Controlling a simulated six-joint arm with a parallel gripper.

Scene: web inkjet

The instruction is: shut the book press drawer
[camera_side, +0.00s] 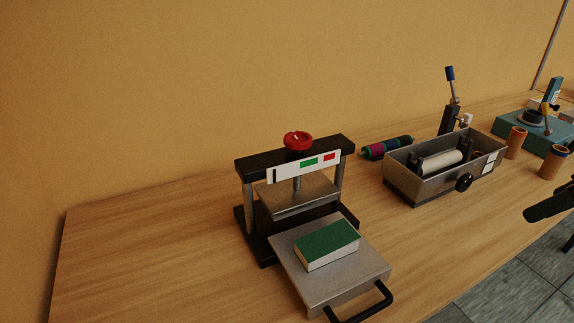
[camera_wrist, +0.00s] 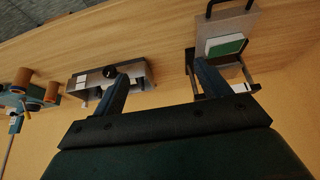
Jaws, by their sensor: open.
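The book press (camera_side: 295,180) stands on the wooden bench, with a black frame, a red knob on top and a grey plate. Its flat grey drawer (camera_side: 345,278) is pulled out toward the front. A black handle (camera_side: 365,305) is on its front edge, and a green book (camera_side: 327,245) lies on it. In the wrist view the drawer (camera_wrist: 228,24) is at the upper right, with the handle (camera_wrist: 230,4) cut by the top edge. My gripper (camera_wrist: 161,72) is open and empty, its fingers apart. It is away from the handle. Dark parts at the side view's right edge appear to be mine.
Right of the press is a grey open box (camera_side: 420,185) with a white roller and black knob. The bench left of the press is clear.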

